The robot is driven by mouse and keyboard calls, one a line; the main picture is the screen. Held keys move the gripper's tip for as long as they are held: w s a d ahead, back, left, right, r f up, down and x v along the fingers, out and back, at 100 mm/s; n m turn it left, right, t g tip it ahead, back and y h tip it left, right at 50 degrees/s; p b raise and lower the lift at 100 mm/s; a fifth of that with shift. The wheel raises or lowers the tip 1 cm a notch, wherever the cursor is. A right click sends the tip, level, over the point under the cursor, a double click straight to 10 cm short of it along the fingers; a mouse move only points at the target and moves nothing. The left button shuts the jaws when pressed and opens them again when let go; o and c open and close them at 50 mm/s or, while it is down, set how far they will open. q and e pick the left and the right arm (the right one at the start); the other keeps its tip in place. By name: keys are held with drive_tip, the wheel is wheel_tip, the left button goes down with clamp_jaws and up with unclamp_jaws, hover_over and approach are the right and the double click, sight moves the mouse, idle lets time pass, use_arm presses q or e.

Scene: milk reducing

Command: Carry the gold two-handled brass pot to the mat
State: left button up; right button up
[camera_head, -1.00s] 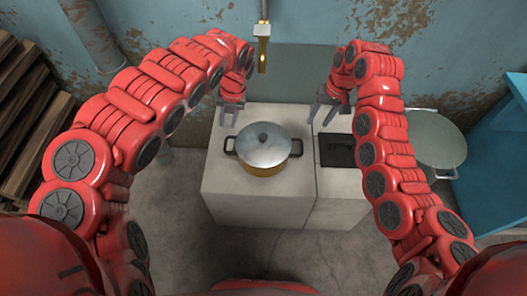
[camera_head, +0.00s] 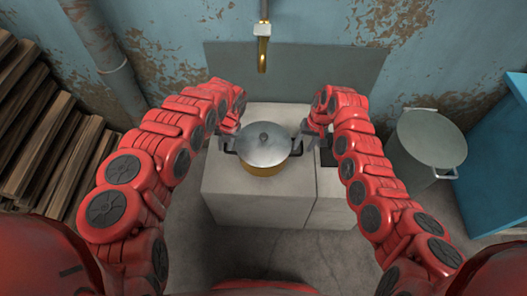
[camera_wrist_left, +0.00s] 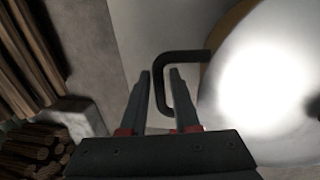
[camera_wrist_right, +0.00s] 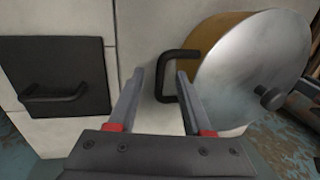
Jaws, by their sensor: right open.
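The gold brass pot (camera_head: 262,172) stands on the pale block and wears a domed silver lid (camera_head: 263,146) with a dark knob. It has a black handle on each side. My left gripper (camera_head: 228,142) is at the pot's left handle; in the left wrist view its open fingers (camera_wrist_left: 161,75) appear on either side of this handle (camera_wrist_left: 160,88). My right gripper (camera_head: 306,136) is at the right handle; in the right wrist view its open fingers (camera_wrist_right: 158,75) appear on either side of that handle (camera_wrist_right: 160,78). I cannot make out a mat.
The pale block (camera_head: 255,205) has a black hatch with a handle (camera_wrist_right: 55,78) beside the pot. A brass tap (camera_head: 262,55) hangs above behind. A lidded grey bin (camera_head: 430,140) and blue cabinet (camera_head: 500,160) stand right. Stacked wood (camera_head: 45,130) lies left.

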use_arm(q)
drive_tip(key=shift+f, duration=0.6)
use_arm(e)
drive_tip(key=shift+f, duration=0.45)
use_arm(q)
drive_tip(key=shift+a+f, duration=0.1)
drive_tip(key=shift+f, duration=0.1)
use_arm(e)
drive_tip(key=shift+a+f, duration=0.1)
drive_tip(key=shift+f, duration=0.2)
use_arm(q)
drive_tip(key=shift+a+f, duration=0.15)
drive_tip(key=shift+f, duration=0.2)
use_arm(e)
drive_tip(key=shift+a+f, duration=0.1)
drive_tip(key=shift+f, duration=0.25)
use_arm(q)
drive_tip(key=c, duration=0.4)
use_arm(e)
drive_tip(key=c, duration=0.4)
use_arm(q)
clamp_jaws()
use_arm(e)
clamp_jaws()
use_arm(q)
drive_tip(key=shift+r, duration=0.1)
